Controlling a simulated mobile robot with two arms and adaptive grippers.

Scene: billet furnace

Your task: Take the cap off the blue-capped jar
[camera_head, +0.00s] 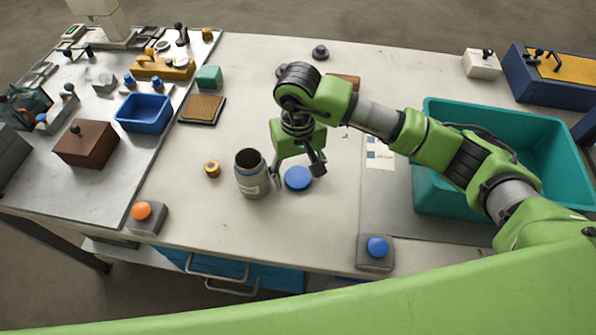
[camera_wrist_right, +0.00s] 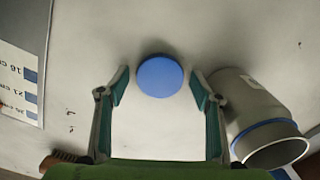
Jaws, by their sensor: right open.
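The jar (camera_head: 252,178) is grey with a pale label and a blue band near its rim. It stands upright on the table with its mouth open. The blue cap (camera_head: 298,178) lies flat on the table just right of the jar, apart from it. My right gripper (camera_head: 297,172) is open and empty above the cap. In the right wrist view the cap (camera_wrist_right: 159,76) lies between and beyond the open fingertips (camera_wrist_right: 160,85), touching neither. The jar (camera_wrist_right: 262,115) is beside the right-hand finger in that view. My left gripper is not in view.
A teal bin (camera_head: 470,206) stands at the right. A brass ring (camera_head: 212,169) lies left of the jar. Orange (camera_head: 142,210) and blue (camera_head: 377,247) buttons sit near the front edge. A blue tray (camera_head: 143,113) and brown box (camera_head: 86,145) stand at the left. The table in front of the cap is clear.

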